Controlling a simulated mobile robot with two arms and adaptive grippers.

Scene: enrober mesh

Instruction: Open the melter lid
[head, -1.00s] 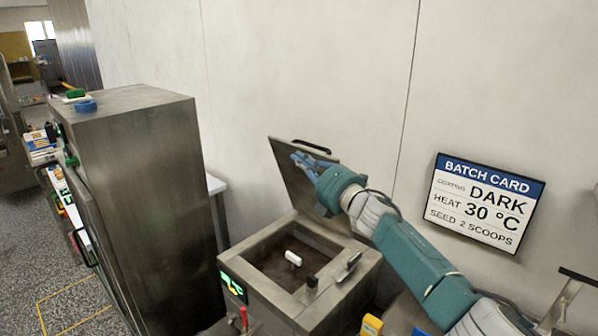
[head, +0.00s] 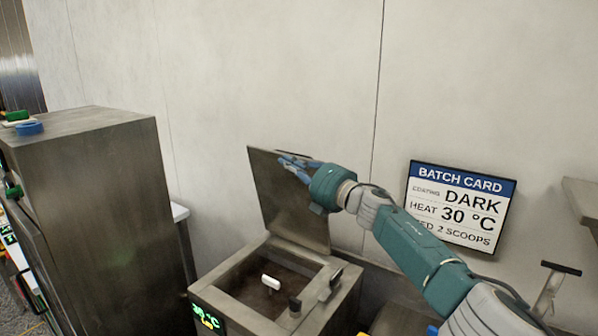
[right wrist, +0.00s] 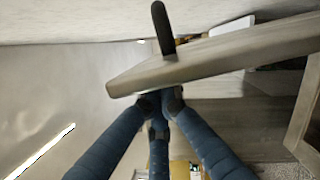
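The melter (head: 235,277) stands in the lower middle of the head view, its square well uncovered with brown contents inside. Its grey metal lid (head: 290,205) stands raised at the back edge, steeply up near the wall. My right gripper (head: 290,162) is at the lid's upper edge, on the side of the well. In the right wrist view, its blue fingers (right wrist: 162,98) converge with tips together against or just beside the lid plate (right wrist: 215,60). The black lid handle (right wrist: 162,30) is beyond the plate, apart from the fingers. My left gripper is out of view.
A white-handled item (head: 270,282) shows in the well. A tall metal cabinet (head: 90,190) stands left, with a blue roll (head: 29,128) on top. The wall behind carries a batch card (head: 460,207). A shelf (head: 583,200) juts out at right.

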